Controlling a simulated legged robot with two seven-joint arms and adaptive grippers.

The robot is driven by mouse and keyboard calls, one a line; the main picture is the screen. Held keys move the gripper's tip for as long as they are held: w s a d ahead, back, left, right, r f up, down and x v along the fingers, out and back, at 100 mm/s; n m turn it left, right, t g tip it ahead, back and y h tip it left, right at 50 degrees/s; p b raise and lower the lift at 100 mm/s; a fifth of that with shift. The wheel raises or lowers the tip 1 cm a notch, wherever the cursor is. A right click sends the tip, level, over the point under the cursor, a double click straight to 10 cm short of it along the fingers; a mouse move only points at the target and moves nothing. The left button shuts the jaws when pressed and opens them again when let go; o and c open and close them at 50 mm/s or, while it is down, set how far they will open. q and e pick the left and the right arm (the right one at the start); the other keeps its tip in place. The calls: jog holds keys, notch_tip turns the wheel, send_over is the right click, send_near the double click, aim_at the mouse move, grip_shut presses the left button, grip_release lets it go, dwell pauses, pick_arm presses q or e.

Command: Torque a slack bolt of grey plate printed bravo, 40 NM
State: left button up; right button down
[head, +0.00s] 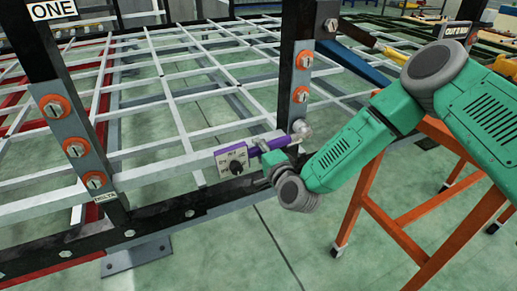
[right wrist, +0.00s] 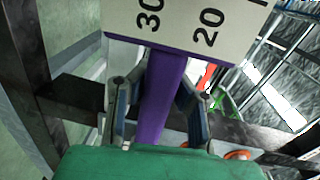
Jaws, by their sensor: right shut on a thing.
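A torque wrench has a purple handle (head: 264,144) and a white dial box (head: 232,160) with a black knob. My right gripper (head: 274,158) is shut on the purple handle, which also shows between its fingers in the right wrist view (right wrist: 160,100). The dial box (right wrist: 190,20) there shows 30 and 20; the setting is unreadable. The wrench's metal head (head: 300,130) is at the lower part of the right post's grey plate (head: 302,78), below two orange-ringed bolts. Whether it sits on a bolt is unclear. No bravo print is readable. My left gripper is out of view.
The left dark post (head: 40,60), under a sign ONE, carries a grey plate with orange-ringed bolts (head: 75,148) and a small label (head: 106,197). A white lattice (head: 180,90) lies between the frame's bars. An orange trestle (head: 410,215) stands right, under my right arm.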

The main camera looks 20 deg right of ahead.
jog(key=shift+r, duration=0.15)
jog(key=shift+r+m+p, duration=0.35)
jog(key=shift+r+m, duration=0.55)
jog(key=shift+r, duration=0.25)
jog(key=shift+r+m, duration=0.4)
jog(key=shift+r, duration=0.15)
jog(key=shift+f, duration=0.15)
jog(key=shift+f+n, duration=0.25)
jog(key=shift+n, duration=0.05)
jog(key=shift+s+d+p, duration=0.15)
jog(key=shift+s+p, duration=0.3)
jog(key=shift+s, duration=1.05)
jog(key=shift+s+d+p, duration=0.15)
jog(key=shift+s+p, duration=0.3)
jog(key=shift+s, duration=1.15)
